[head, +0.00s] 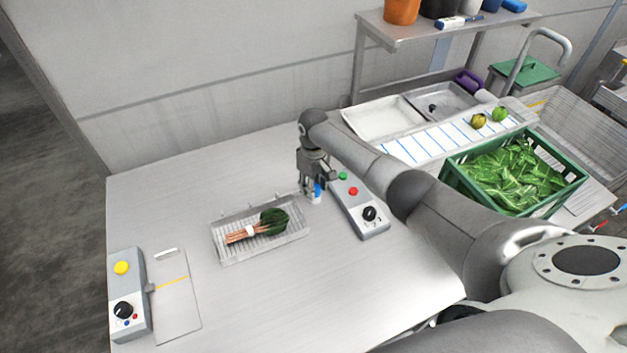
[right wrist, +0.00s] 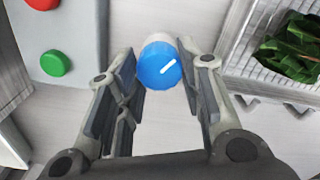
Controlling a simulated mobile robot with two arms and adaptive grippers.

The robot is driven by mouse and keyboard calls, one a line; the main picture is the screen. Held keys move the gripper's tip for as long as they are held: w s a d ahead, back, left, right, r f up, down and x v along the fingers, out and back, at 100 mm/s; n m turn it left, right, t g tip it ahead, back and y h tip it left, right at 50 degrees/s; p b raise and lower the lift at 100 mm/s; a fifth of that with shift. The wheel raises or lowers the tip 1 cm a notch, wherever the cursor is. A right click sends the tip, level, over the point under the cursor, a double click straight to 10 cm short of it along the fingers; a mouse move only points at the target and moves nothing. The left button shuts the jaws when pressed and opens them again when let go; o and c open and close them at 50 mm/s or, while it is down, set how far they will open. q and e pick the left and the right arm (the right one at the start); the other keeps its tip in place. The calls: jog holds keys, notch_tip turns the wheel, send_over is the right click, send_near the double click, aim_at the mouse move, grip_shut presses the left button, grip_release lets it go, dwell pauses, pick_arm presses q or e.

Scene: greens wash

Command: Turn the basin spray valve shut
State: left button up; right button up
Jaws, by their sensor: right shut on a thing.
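My right gripper (right wrist: 163,72) is shut on the knob, one finger on each side. A bunch of greens with pinkish stems (head: 258,228) lies in the basin. My left gripper is out of view.
A grey control box (head: 368,222) with green and red buttons and a black dial stands close right of the valve. Another box (head: 128,290) with a yellow button is at the front left. A green crate of leaves (head: 450,180) stands right. The table's front middle is clear.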

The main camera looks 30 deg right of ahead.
jog(key=shift+r+m+p, duration=0.1)
jog(key=shift+m+p, duration=0.4)
jog(key=shift+m, duration=0.6)
jog(key=o, duration=1)
notch_tip(320, 180, up, 12)
jog(key=shift+f, duration=0.1)
